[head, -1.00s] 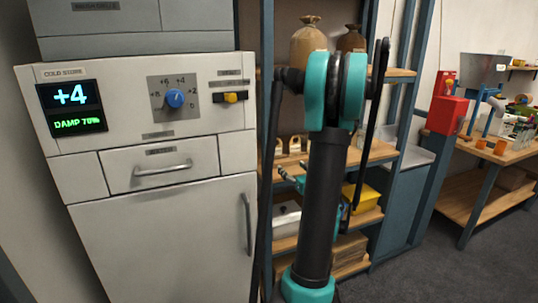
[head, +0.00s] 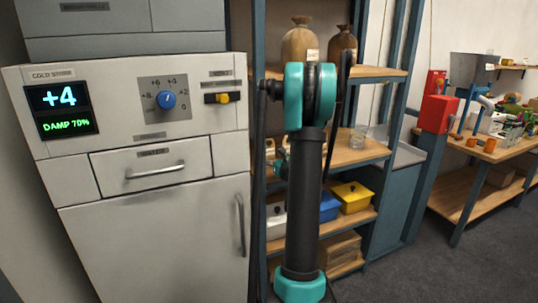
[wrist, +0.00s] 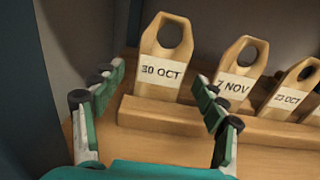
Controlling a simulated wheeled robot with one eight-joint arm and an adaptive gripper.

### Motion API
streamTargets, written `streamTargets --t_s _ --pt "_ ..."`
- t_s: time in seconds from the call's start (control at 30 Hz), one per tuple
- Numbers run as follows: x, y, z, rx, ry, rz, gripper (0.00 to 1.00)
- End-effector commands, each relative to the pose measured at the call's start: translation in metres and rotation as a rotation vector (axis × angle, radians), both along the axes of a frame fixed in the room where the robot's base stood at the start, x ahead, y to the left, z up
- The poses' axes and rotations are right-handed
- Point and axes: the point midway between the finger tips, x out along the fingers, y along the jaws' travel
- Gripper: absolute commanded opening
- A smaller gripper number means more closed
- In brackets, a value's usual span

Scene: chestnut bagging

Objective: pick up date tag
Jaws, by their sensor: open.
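Several wooden date tags with a round hole at the top stand in a wooden holder (wrist: 195,123) in the wrist view. The leftmost tag (wrist: 158,80) reads "30 OCT". To its right are a tag (wrist: 233,83) reading "7 NOV" and a smaller-looking tag (wrist: 288,99) reading "23 OCT", then another cut off by the picture edge. My gripper (wrist: 160,84) is open and empty in the wrist view, its fingertips spread to either side of the "30 OCT" tag, on the near side of it. In the head view my arm mostly hides the tags.
The holder rests on a wooden shelf (head: 350,152) of a blue-framed rack, with a dark upright close left of my gripper. A cold store (head: 160,220) is at left.

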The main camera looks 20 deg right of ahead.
Motion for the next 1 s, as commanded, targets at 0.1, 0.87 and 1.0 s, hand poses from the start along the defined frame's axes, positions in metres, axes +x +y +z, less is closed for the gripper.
streamTargets --t_s 0.1,0.87,1.0 --pt "0.018 0.001 0.0 0.0 0.0 0.002 0.72" --pt "0.024 0.001 0.0 0.0 0.0 0.0 0.29" --pt "0.024 0.001 0.0 0.0 0.0 0.0 0.29"
